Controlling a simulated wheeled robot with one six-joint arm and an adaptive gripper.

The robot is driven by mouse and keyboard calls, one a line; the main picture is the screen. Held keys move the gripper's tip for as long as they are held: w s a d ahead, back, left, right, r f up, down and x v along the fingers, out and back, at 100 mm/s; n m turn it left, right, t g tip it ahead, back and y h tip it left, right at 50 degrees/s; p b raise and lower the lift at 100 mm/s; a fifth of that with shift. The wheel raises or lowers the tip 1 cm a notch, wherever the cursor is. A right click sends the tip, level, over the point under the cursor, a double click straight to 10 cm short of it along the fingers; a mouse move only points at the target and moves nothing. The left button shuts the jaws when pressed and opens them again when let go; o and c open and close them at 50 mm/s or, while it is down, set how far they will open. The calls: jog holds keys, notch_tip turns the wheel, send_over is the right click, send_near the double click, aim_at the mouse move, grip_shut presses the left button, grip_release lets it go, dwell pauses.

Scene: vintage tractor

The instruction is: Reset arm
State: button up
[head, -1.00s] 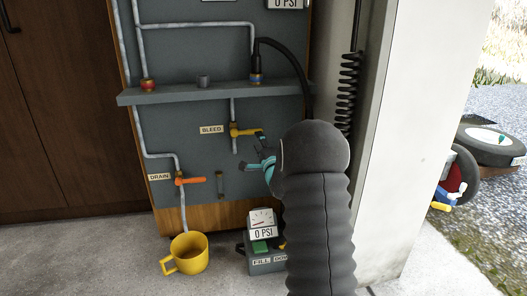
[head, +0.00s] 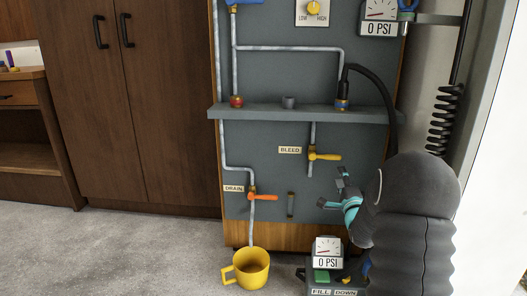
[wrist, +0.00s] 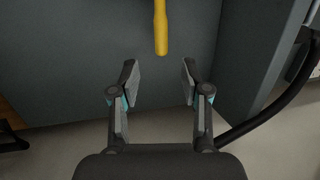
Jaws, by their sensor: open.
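My gripper (head: 339,188) is in front of the grey panel, a little below and right of the yellow BLEED valve handle (head: 326,157). In the wrist view my gripper (wrist: 159,82) is open with nothing between its fingers. The yellow handle (wrist: 160,28) shows there beyond the fingertips, apart from them. My dark ribbed arm hides the lower right part of the panel's surroundings in the head view.
The orange DRAIN handle (head: 262,197) is left on the panel (head: 270,140), above a yellow mug (head: 251,268) on the floor. A gauge box (head: 327,254) reading 0 PSI stands below my gripper. A black hose (head: 385,98) hangs at right. Floor at left is clear.

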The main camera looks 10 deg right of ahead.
notch_tip(320, 180, down, 12)
jog(key=s+d+n+g+h, duration=0.1)
jog(key=s+d+n+g, duration=0.1)
jog(key=n+g, duration=0.35)
jog(key=s+a+f+n+g+p, duration=0.15)
jog(key=s+a+n+g, duration=0.25)
jog(key=s+g, duration=0.5)
jog(key=s+a+r+n+g+y+p, duration=0.15)
jog(key=s+a+r+n, duration=0.25)
jog(key=s+a+r, duration=0.55)
jog(key=s+a+r+n+g+y+p, duration=0.1)
jog(key=s+a+r+n+p, duration=0.4)
jog(key=s, duration=1)
jog(key=s+a+r+t+p, duration=0.1)
jog(key=s+a+r+t, duration=0.1)
jog(key=s+a+r, duration=0.5)
jog(key=shift+r+n+t+y, duration=0.35)
jog(key=shift+r+y, duration=0.1)
jog(key=shift+r, duration=0.5)
